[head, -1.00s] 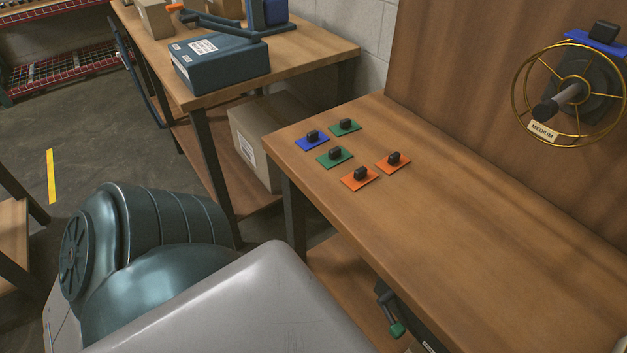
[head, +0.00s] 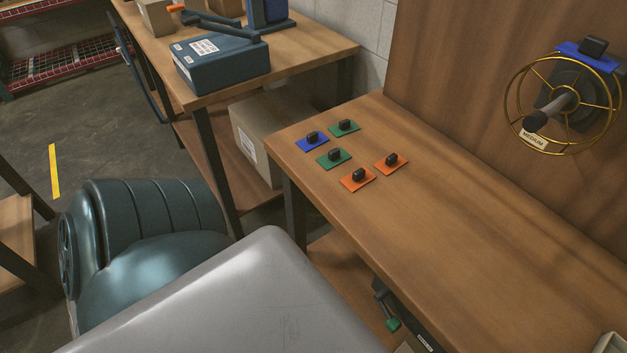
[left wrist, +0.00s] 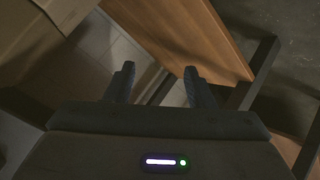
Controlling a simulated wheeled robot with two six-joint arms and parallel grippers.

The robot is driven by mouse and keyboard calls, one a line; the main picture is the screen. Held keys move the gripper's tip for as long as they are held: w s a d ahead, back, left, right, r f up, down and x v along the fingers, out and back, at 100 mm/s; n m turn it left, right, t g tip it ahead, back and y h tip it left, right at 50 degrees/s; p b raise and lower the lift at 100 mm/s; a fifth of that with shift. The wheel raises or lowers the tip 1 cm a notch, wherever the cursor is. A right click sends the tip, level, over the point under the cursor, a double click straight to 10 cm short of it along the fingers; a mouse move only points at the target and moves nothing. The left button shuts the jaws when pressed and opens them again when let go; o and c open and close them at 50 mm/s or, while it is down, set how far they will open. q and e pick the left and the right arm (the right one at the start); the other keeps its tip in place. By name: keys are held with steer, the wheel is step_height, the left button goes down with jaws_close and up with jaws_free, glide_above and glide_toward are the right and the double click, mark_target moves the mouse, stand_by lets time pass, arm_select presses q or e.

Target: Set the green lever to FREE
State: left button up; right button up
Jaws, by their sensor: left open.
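A lever with a green tip (head: 392,325) shows low in the head view, under the edge of the wooden workbench. It sits beside a dark box with a small label (head: 425,342), which is mostly cut off or hidden by the bench. The label is too small to read, and the lever's setting cannot be told. My left gripper (left wrist: 159,82) is open and empty in the left wrist view, with both fingers apart. The lever does not show clearly in that view. Neither gripper shows in the head view.
The workbench (head: 450,230) carries blue, green and orange plates with black knobs. A brass handwheel (head: 563,104) with a label reading MEDIUM is on the upright panel. A second table (head: 300,60) holds a blue box. A cardboard box (head: 262,140) stands below.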

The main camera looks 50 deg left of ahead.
mark_target(387, 326)
arm_select(q)
steer(key=shift+s+a+f+m+g, duration=0.2)
steer(key=shift+f, duration=0.25)
steer(key=shift+s+a+f+m+g, duration=0.2)
steer(key=shift+f, duration=0.25)
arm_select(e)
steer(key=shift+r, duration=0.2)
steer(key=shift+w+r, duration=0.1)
